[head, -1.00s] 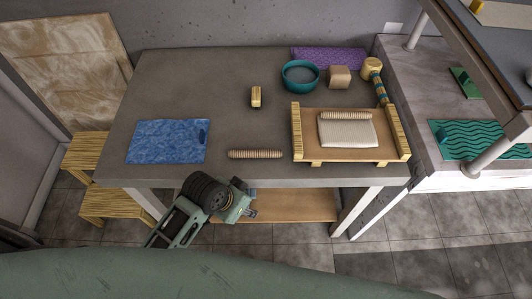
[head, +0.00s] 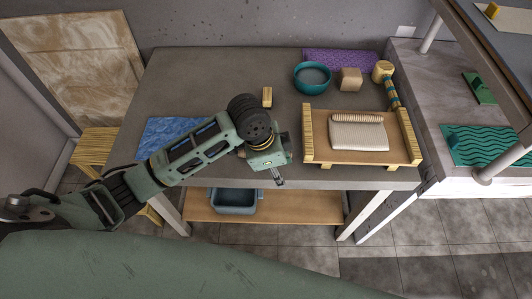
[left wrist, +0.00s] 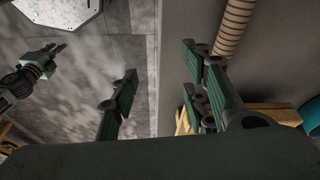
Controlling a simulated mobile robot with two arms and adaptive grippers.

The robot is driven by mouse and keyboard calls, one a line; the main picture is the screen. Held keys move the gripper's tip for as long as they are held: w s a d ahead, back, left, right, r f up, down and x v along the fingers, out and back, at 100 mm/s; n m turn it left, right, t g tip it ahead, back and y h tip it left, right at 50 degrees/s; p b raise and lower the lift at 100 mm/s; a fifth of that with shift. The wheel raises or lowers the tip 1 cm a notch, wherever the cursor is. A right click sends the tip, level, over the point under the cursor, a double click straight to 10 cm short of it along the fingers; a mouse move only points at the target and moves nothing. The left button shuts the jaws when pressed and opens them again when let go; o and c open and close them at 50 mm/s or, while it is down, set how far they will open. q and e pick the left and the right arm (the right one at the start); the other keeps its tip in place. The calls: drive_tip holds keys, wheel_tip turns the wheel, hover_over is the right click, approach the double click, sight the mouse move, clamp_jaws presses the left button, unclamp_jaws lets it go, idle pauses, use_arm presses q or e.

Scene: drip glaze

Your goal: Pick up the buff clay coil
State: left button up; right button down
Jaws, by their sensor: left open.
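The buff clay coil is a ribbed tan rod. In the head view my left arm and gripper hide its place at the table's front edge. In the left wrist view a ribbed tan rod (left wrist: 235,22), which looks like the coil, lies on the table at the top right, beyond the right-hand finger. My left gripper (head: 279,178) is at the table's front edge in the head view, open and empty; its spread fingers show in the left wrist view (left wrist: 160,85). Another gripper (left wrist: 52,55), seemingly my right, shows small at the left of the wrist view.
A wooden board (head: 350,156) with side rails holds a pale slab (head: 358,137) with a similar ribbed roll (head: 357,118) on it. A teal bowl (head: 312,78), clay block (head: 350,79) and small wooden piece (head: 267,97) stand behind. A blue mat (head: 160,138) lies left.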

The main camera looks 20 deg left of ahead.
use_arm(q)
drive_tip(key=shift+m+g+y, duration=0.5)
drive_tip(key=shift+m+y, duration=0.3)
drive_tip(key=w+a+r, duration=0.1)
drive_tip(key=w+a, duration=0.1)
drive_tip(key=w+a+r, duration=0.4)
drive_tip(key=w+a, duration=0.1)
drive_tip(key=f, duration=0.2)
drive_tip(key=f+p, duration=0.1)
drive_tip(key=f, duration=0.1)
drive_tip(key=d+f, duration=0.1)
drive_tip(key=f, duration=0.2)
drive_tip(key=shift+s+p, duration=0.2)
drive_tip(key=shift+p, duration=0.15)
drive_tip(key=shift+f, duration=0.25)
drive_tip(key=shift+c, duration=0.3)
clamp_jaws()
